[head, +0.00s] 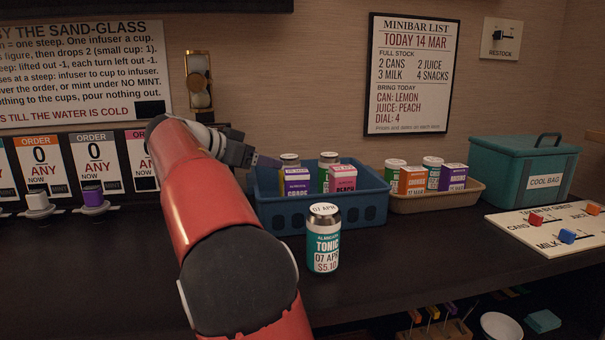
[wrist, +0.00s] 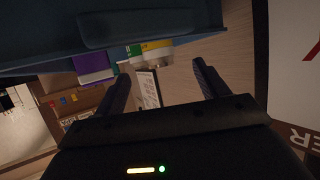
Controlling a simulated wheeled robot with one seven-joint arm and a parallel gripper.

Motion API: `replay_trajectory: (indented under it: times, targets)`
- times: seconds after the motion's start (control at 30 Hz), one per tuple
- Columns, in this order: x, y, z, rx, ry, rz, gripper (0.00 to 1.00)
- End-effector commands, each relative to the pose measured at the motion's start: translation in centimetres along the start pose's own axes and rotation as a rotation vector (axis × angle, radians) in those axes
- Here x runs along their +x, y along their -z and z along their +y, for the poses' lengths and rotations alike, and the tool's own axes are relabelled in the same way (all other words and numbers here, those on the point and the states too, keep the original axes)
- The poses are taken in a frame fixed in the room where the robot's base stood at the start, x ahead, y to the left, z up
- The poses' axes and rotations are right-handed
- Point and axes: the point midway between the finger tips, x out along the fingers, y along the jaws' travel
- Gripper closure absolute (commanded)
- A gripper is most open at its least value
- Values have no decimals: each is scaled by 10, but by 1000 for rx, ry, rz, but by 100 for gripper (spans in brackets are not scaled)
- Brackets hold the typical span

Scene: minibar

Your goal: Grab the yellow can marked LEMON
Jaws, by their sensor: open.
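No LEMON wording is readable in either view. In the wrist view a can with a yellow label part (wrist: 156,46) shows beyond the fingers, with a green patch beside it; most of it is hidden by the blue basket. In the head view a silver-topped can (head: 290,159) stands in the blue basket (head: 275,208) behind the purple GRAPE carton (head: 298,183); its label is mostly hidden. My gripper (head: 268,163) is at the basket's left back side, partly hidden by my arm. In the wrist view my gripper (wrist: 160,75) is open, with nothing held between its fingers.
A teal TONIC can (head: 323,240) stands on the counter before the basket. The basket also holds a green-labelled can (head: 326,167) and a pink PEACH carton (head: 343,180). A tan tray (head: 440,203) of cans and cartons and a teal cool bag (head: 520,168) are to the right.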

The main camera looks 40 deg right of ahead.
Motion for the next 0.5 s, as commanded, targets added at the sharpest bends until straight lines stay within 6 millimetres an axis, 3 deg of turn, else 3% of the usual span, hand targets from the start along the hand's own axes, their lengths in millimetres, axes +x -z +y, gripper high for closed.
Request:
replay_trajectory:
  times: [0.33,0.5]
  targets:
    - [34,-2,1,-1,-2,-1,27]
    - [60,-4,4,-2,-4,-1,27]
